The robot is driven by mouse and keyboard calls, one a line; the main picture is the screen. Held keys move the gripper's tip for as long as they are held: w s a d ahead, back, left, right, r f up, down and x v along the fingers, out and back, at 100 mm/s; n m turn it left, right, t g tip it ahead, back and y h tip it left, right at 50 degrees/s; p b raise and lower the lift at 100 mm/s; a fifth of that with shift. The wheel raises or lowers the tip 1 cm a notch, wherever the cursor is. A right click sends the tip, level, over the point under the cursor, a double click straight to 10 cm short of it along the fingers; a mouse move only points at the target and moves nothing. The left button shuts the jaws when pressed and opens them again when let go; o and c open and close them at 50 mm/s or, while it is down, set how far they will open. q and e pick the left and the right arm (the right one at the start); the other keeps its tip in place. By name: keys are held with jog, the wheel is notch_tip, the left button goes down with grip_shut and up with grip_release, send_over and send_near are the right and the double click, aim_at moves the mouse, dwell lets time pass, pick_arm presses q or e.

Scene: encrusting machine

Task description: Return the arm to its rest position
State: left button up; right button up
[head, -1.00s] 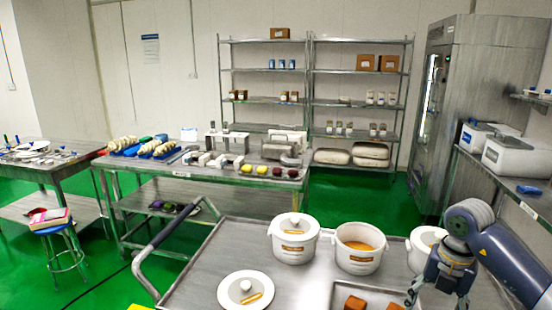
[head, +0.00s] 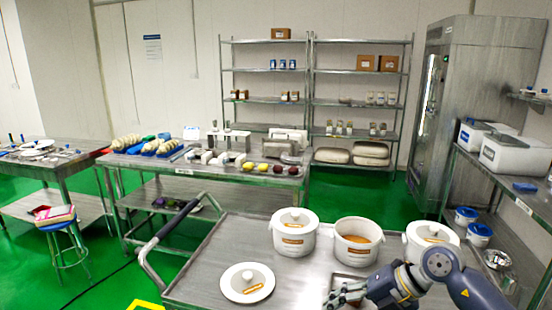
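My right arm comes in from the lower right over the steel cart (head: 215,262). Its gripper (head: 338,298) points left, low in the picture, in front of a shallow tray (head: 347,277) that it mostly hides. I cannot tell whether its fingers are open or shut, and I see nothing clearly held. My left gripper is not in view.
On the cart stand a lidded white pot (head: 293,239), an open pot with orange filling (head: 357,249) and another pot (head: 428,243) close to my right arm. A loose lid (head: 246,289) lies at the left. A worktable (head: 225,182) and shelves (head: 315,101) stand behind.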

jog(key=s+a+r+y, duration=0.1)
jog(key=a+r+y, duration=0.35)
jog(key=a, duration=0.35)
jog(key=a+r+m+t+y, duration=0.4)
jog(key=r+m+t+y, duration=0.15)
jog(key=r+t, duration=0.35)
jog(key=w+d+m+t+h, duration=0.3)
jog(key=d+m+t+h, duration=0.65)
jog(key=m, duration=0.35)
jog(key=s+d+f+m+g+h, duration=0.2)
jog(key=d+f+m+h, duration=0.3)
jog(key=f, duration=0.2)
jog(key=s+d+f+m+g+h, duration=0.2)
jog(key=d+f+m+g+h, duration=0.1)
jog(key=d+f+m+h, duration=0.25)
jog(key=s+a+f+m+g+y, duration=0.1)
jog(key=s+f+g, duration=0.5)
jog(key=s+f, duration=0.45)
jog(key=s+a+f+g+y, duration=0.1)
jog(key=s+f+g, duration=0.6)
jog(key=s, duration=0.6)
jog(key=s+f, duration=0.3)
jog(key=f, duration=2.5)
jog(key=s+d+f+g, duration=0.1)
jog(key=s+d+f, duration=0.1)
jog(key=s+f, duration=1.3)
jog(key=shift+s+d+f+n, duration=0.15)
jog(key=shift+s+d+n, duration=0.15)
jog(key=shift+s, duration=0.4)
